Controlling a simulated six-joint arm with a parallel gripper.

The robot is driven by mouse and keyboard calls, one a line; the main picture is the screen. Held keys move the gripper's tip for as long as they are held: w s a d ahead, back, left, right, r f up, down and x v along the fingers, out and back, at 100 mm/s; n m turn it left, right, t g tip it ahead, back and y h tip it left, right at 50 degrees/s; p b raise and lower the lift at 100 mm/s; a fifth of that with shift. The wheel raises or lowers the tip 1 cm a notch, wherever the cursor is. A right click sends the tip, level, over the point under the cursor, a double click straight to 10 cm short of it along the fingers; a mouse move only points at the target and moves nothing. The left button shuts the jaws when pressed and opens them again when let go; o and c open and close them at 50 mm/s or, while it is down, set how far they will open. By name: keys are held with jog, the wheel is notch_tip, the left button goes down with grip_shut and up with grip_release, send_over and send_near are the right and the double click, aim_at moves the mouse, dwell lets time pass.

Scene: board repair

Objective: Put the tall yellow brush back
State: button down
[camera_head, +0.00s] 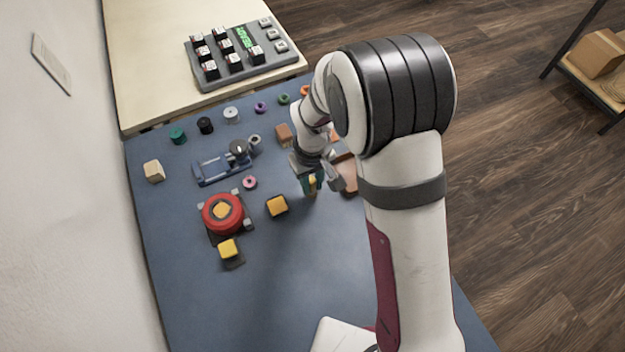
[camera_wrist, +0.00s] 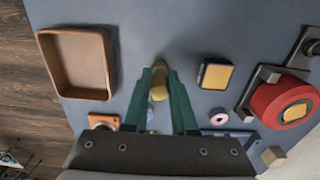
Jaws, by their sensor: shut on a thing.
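My gripper (camera_head: 313,184) has green fingers and is shut on a yellow brush, which shows as a narrow yellow piece (camera_head: 312,181) between the fingertips. In the wrist view my gripper (camera_wrist: 162,75) points at the blue mat with the yellow brush (camera_wrist: 159,87) between its fingers. The brush's lower end and its gap to the mat cannot be told. A brown tray (camera_wrist: 44,70) lies left of the fingers in the wrist view; in the head view my arm partly hides it.
A yellow block with a dark edge (camera_head: 276,206) and a red round device (camera_head: 238,213) lie left of my gripper. A yellow cube (camera_head: 228,248), pink ring (camera_head: 250,182) and blue fixture (camera_head: 213,172) are nearby. A grey keypad (camera_head: 225,72) stands behind. The front mat is clear.

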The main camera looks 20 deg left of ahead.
aim_at(312, 181)
jog(key=c, duration=0.7)
grip_release()
jog(key=shift+f, duration=0.1)
notch_tip(312, 181, up, 12)
jog(key=s+d+r+m+y, duration=0.1)
jog(key=s+d+r+m, duration=0.3)
jog(key=d, duration=0.3)
jog(key=s+d+r+m, duration=0.4)
jog(key=s+d, duration=0.1)
jog(key=d, duration=0.3)
jog(key=s+d+m, duration=0.1)
jog(key=s+m, duration=0.1)
jog(key=s, duration=0.1)
jog(key=s+d+m, duration=0.1)
jog(key=s+m, duration=0.1)
jog(key=s, duration=0.1)
jog(key=s+d+f+m, duration=0.1)
jog(key=s+d+m, duration=0.1)
jog(key=s, duration=0.1)
jog(key=shift+s+m+y, duration=0.3)
jog(key=shift+s+y, duration=0.05)
jog(key=shift+y, duration=0.05)
